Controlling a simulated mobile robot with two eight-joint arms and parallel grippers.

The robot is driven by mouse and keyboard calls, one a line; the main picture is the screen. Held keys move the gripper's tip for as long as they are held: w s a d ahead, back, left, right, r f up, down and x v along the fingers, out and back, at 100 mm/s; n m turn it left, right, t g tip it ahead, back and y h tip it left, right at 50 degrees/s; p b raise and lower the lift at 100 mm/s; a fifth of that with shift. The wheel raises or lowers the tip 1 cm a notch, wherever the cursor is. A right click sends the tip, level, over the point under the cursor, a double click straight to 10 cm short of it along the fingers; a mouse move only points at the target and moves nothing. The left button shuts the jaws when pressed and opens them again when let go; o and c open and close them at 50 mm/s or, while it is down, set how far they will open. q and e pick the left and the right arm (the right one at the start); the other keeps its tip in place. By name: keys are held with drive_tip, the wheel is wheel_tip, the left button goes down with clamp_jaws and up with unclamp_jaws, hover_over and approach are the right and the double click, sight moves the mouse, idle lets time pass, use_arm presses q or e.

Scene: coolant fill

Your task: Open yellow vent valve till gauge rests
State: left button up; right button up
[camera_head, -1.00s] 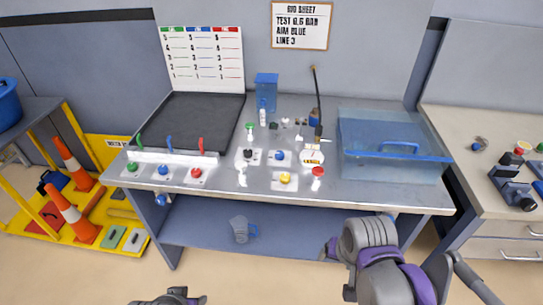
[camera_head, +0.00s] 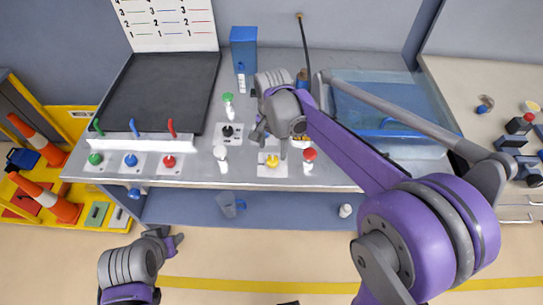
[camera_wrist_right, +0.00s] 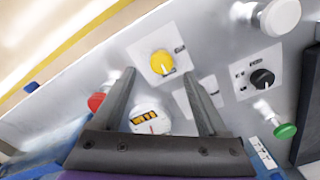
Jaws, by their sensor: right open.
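The yellow vent valve (camera_head: 272,160) is a round yellow knob on a white plate near the table's front edge. It also shows in the right wrist view (camera_wrist_right: 162,62), with a white pointer mark. My right gripper (camera_head: 270,141) is open and empty just behind and above the yellow knob. In the wrist view its fingertips (camera_wrist_right: 160,74) lie on either side of the knob's line, apart from it. The white gauge (camera_wrist_right: 150,116) shows between the fingers; its reading is too small to tell. In the head view my arm mostly hides it. My left gripper (camera_head: 168,241) hangs low at the front left, away from the table.
A red-capped post (camera_head: 309,154) and a white-capped post (camera_head: 221,154) flank the yellow knob. A black knob (camera_head: 228,131) and green-capped post (camera_head: 228,100) stand to the left.

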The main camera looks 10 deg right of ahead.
sight(272, 160)
drive_tip(key=f, duration=0.6)
drive_tip(key=shift+w+f, duration=0.15)
drive_tip(key=shift+w, duration=0.05)
drive_tip(key=shift+c, duration=0.3)
clamp_jaws()
